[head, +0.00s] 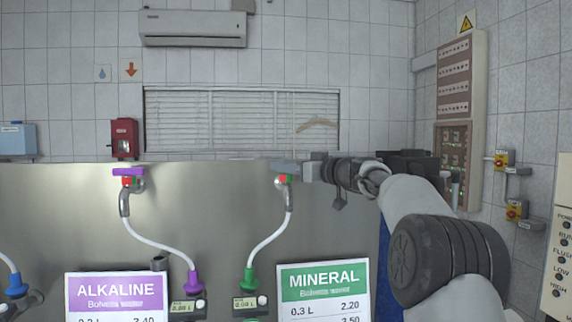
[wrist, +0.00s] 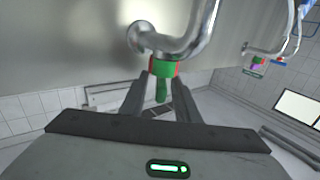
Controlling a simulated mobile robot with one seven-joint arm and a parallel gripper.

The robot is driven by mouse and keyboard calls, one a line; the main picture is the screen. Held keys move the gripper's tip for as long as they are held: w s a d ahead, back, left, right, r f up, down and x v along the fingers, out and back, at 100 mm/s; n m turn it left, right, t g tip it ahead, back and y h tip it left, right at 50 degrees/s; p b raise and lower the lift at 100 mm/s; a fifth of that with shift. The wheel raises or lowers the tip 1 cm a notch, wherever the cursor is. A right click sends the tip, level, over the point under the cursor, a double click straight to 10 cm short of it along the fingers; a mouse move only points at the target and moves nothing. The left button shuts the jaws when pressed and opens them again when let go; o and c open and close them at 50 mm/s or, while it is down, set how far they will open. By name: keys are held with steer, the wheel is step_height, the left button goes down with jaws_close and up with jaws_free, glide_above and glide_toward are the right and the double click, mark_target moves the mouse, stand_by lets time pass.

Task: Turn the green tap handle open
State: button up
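The green tap handle (wrist: 161,90) shows in the wrist view, below a red and green collar on a curved metal spout (wrist: 185,45). My gripper (wrist: 161,80) has one finger on each side of the handle, with gaps showing between fingers and handle, so it is open. In the head view my gripper (head: 285,167) reaches in from the right at the top of the green tap (head: 283,180) and hides most of its handle. A white hose runs down from this tap to a green fitting (head: 248,280).
A purple-handled tap (head: 129,172) stands to the left on the same steel panel (head: 210,190). The MINERAL sign (head: 323,285) and ALKALINE sign (head: 116,290) stand in front below. A wall with a shuttered window (head: 240,120) is behind.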

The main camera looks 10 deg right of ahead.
jaws_close()
